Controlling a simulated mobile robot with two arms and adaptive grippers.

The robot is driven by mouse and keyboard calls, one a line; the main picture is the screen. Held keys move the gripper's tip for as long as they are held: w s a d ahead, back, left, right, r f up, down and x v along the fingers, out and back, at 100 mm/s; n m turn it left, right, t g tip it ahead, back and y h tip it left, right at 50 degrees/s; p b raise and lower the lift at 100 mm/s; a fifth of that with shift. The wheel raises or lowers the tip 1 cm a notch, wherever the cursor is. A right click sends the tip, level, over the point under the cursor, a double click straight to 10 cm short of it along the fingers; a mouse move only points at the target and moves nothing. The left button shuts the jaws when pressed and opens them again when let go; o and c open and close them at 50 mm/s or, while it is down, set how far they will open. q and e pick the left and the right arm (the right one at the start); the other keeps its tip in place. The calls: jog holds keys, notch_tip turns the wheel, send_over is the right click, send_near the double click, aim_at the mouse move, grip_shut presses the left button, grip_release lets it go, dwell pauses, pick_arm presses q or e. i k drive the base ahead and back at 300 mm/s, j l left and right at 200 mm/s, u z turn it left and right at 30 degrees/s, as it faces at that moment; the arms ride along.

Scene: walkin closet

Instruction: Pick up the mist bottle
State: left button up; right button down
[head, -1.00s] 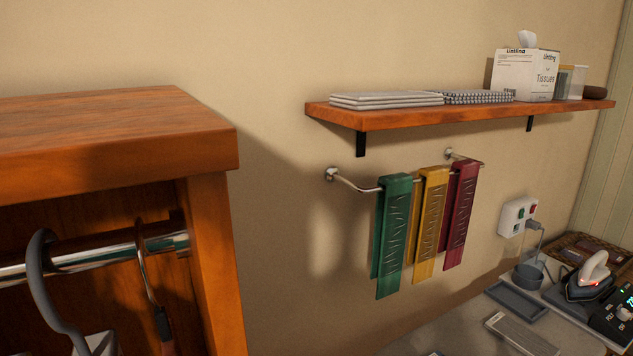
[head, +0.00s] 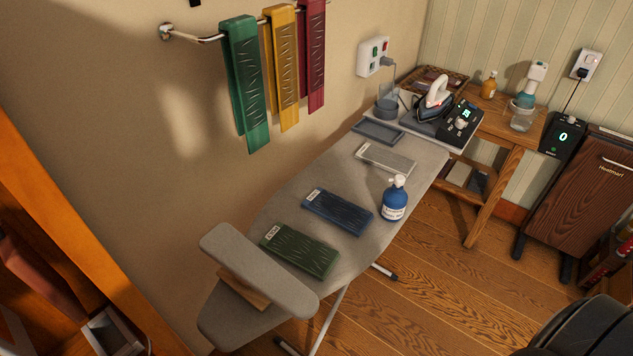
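A blue bottle (head: 394,199) with a white spray or pump top and a white label stands upright near the right edge of the ironing board (head: 281,193). Its label is too small to read. A second bottle (head: 531,86), teal and white, stands on the wooden side table (head: 493,116) at the back right. I cannot tell for certain which one is the mist bottle. Neither of my grippers is in view.
A green folded cloth (head: 299,251), a blue folded cloth (head: 337,211) and a grey one (head: 385,158) lie on the board. A sleeve board (head: 258,268) stands at its near end. An iron (head: 434,101) sits at the far end. Wood floor (head: 440,290) is open to the right.

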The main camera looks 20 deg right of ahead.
aim_at(394, 203)
jog(key=k+z, duration=0.15)
jog(key=z, duration=0.2)
jog(key=k+l+z, duration=0.1)
jog(key=z, duration=0.25)
jog(key=k+l+z, duration=0.1)
jog(key=z, duration=0.3)
jog(key=l, duration=0.3)
jog(key=i+u, duration=0.05)
jog(key=i, duration=0.05)
